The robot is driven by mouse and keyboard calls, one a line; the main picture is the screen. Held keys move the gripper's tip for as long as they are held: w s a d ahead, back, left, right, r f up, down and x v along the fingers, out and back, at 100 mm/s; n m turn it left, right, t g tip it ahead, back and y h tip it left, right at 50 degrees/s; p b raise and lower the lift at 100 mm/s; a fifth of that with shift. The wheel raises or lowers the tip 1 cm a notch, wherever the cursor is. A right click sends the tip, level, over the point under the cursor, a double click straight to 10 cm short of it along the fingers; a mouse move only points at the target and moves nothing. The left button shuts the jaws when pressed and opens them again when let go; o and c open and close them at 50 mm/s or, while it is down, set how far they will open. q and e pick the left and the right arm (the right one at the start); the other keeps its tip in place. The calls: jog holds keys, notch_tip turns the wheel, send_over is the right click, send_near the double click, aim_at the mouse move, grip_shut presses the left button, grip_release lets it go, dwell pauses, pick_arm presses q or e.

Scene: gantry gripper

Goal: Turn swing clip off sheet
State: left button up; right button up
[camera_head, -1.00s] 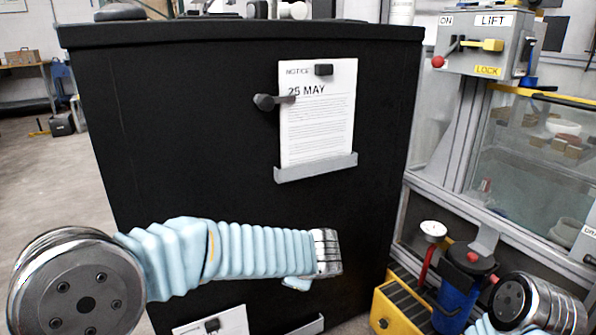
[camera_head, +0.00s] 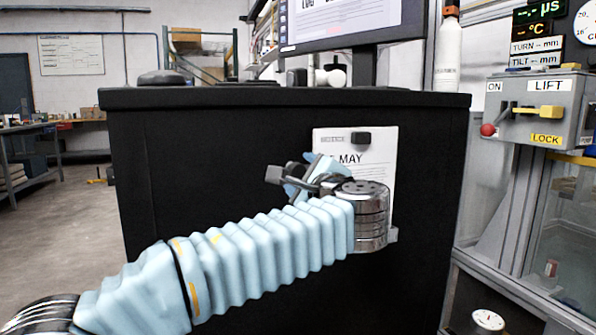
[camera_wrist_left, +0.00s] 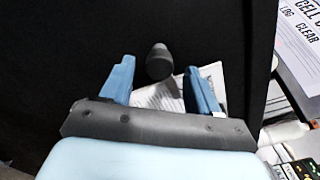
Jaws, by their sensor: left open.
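The white notice sheet (camera_head: 378,165) is on the front of the black cabinet, partly hidden behind my left wrist. The dark swing clip (camera_wrist_left: 160,62) shows in the left wrist view as a rounded knob, just beyond and between the two blue fingers. My left gripper (camera_wrist_left: 157,88) is open, with the sheet's corner (camera_wrist_left: 165,95) partly visible between its fingers. Contact with the clip cannot be told. My right gripper is out of view.
The black cabinet (camera_head: 210,200) fills the middle, with a monitor (camera_head: 340,22) and a white bottle (camera_head: 448,55) behind its top edge. A lift switch box (camera_head: 535,110) stands to the right.

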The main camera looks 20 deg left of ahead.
aim_at(298, 173)
pick_arm(q)
jog(key=shift+x, duration=1.75)
grip_shut()
